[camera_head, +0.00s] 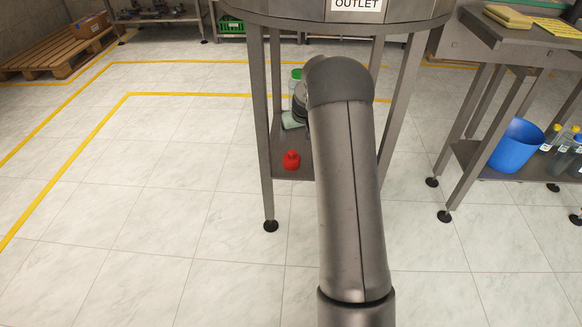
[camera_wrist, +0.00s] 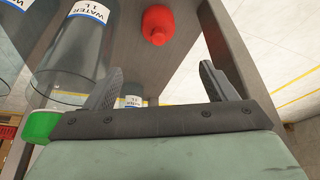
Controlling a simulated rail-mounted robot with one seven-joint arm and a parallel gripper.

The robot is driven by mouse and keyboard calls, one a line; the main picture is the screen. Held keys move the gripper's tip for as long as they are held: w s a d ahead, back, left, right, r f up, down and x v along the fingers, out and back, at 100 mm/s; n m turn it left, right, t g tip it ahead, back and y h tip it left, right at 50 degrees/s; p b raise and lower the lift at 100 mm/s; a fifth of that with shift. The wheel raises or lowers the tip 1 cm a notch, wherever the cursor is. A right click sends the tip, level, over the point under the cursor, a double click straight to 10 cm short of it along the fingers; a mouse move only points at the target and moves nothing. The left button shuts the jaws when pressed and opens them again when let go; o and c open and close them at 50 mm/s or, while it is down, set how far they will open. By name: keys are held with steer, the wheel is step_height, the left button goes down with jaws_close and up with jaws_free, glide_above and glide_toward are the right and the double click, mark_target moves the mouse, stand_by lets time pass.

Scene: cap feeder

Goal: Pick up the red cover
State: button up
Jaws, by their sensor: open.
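The red cover (camera_head: 291,160) sits on the low shelf of the table marked OUTLET, near its left front leg. In the wrist view the red cover (camera_wrist: 157,25) shows at the top, beyond and apart from the fingertips. My gripper (camera_wrist: 161,68) is open, with nothing between its fingers. In the head view my arm hides most of the gripper and part of the shelf.
Clear bottles labelled WATER (camera_wrist: 75,50) stand left of my gripper in the wrist view, with a green cap (camera_wrist: 40,126) near. Table legs (camera_head: 262,130) flank the shelf. A blue bin (camera_head: 516,146) and several bottles stand on the right. Floor at left is clear.

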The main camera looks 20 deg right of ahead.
mark_target(292, 153)
steer(key=b+x, duration=0.3)
steer(key=x, duration=0.8)
steer(key=shift+w+f+b, duration=0.1)
steer(key=shift+f+b, duration=0.25)
steer(key=shift+f, duration=0.05)
steer(key=b+x, duration=0.2)
steer(key=x, duration=0.3)
steer(key=shift+d+f+b, duration=0.1)
steer(key=shift+d+b, duration=0.05)
steer(key=shift+b, duration=0.25)
steer(key=c, duration=0.9)
